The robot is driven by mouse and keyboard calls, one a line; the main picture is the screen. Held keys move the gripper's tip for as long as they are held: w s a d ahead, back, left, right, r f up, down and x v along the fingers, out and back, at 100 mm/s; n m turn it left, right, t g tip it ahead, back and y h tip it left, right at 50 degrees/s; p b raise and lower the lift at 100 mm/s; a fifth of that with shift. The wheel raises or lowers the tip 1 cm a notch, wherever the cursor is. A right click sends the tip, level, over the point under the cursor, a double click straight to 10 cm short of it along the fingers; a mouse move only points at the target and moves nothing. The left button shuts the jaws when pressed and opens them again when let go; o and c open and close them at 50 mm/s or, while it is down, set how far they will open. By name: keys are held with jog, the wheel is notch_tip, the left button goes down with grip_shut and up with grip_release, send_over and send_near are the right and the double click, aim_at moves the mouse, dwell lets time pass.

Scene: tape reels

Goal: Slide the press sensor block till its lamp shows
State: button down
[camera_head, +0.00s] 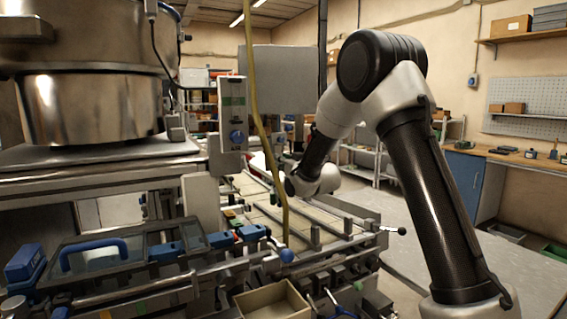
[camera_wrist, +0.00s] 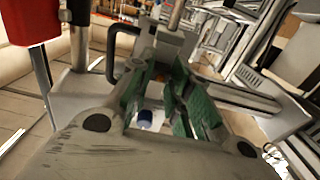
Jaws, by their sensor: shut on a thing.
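My gripper (camera_wrist: 166,78) shows in the wrist view, with green pads on both fingers. Its fingertips close around a grey metal block (camera_wrist: 168,45), which looks like the press sensor block. A thin upright rod rises from the block. A blue knob (camera_wrist: 145,118) shows low between the fingers. No lit lamp can be made out, and the fingers hide the block's lower part. In the head view my wrist reaches behind the bench rails, and the fingers and the block cannot be made out there.
A large steel drum (camera_head: 92,108) stands at the left. A yellow hose (camera_head: 254,90) hangs before the rails. A grey post with a blue knob (camera_head: 232,115) stands left of my wrist. An open tray (camera_head: 272,302) sits at the front. A red thing (camera_wrist: 30,22) is close at the wrist view's left.

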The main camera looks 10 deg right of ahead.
jog(key=shift+s+f, duration=0.1)
jog(key=shift+f, duration=0.85)
jog(key=c, duration=1.3)
grip_release()
jog(key=v, duration=1.2)
